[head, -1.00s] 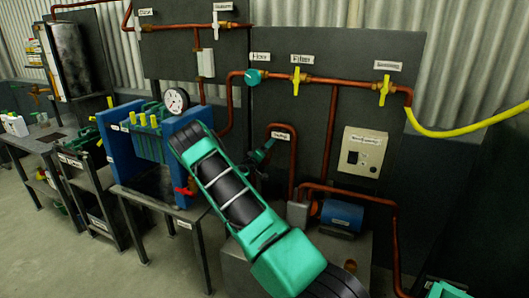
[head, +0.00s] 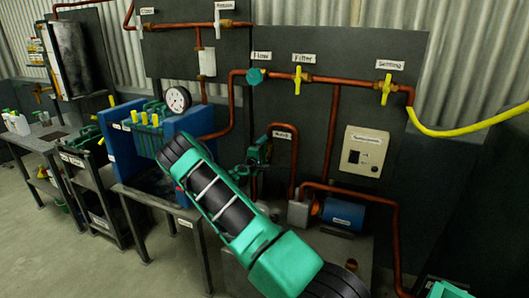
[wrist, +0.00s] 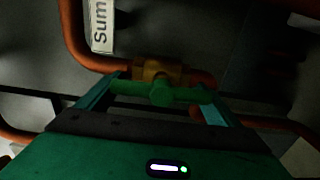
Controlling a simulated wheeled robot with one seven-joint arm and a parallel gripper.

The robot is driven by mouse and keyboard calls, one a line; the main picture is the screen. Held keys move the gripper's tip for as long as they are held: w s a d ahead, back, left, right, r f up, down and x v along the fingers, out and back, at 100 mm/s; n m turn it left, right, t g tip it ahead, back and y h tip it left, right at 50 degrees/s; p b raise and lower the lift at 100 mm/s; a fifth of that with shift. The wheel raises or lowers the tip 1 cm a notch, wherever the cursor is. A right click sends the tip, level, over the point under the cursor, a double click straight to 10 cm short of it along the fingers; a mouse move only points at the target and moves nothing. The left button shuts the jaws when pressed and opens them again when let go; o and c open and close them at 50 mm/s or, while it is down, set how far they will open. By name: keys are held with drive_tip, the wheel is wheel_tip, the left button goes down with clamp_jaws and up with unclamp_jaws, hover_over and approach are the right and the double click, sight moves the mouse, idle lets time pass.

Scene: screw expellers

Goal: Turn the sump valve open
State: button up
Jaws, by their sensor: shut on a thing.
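The sump valve's green handle (wrist: 176,94) sits on a brass body (wrist: 150,70) in a copper pipe, in the middle of the wrist view. A white label (wrist: 101,25) reading "Sum" is above it to the left. My gripper (wrist: 155,100) has one finger on each side of the handle and is shut on it. In the head view my gripper (head: 258,155) is at the board, left of the small sump label (head: 283,134). My own arm and hand hide most of the valve there.
A blue pump (head: 343,214) and copper pipes lie to the right. Yellow-handled filter (head: 297,80) and setting (head: 386,90) valves are above, with a teal flow valve (head: 254,77). A blue press frame (head: 190,127) stands left, close to my arm.

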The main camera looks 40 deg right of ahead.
drive_tip(key=shift+a+f, duration=0.1)
drive_tip(key=shift+f, duration=0.25)
drive_tip(key=o, duration=0.9)
drive_tip(key=shift+o, duration=0.2)
drive_tip(key=shift+r, duration=0.15)
drive_tip(key=v, duration=1)
drive_tip(key=shift+a, duration=0.35)
drive_tip(key=shift+s, duration=0.1)
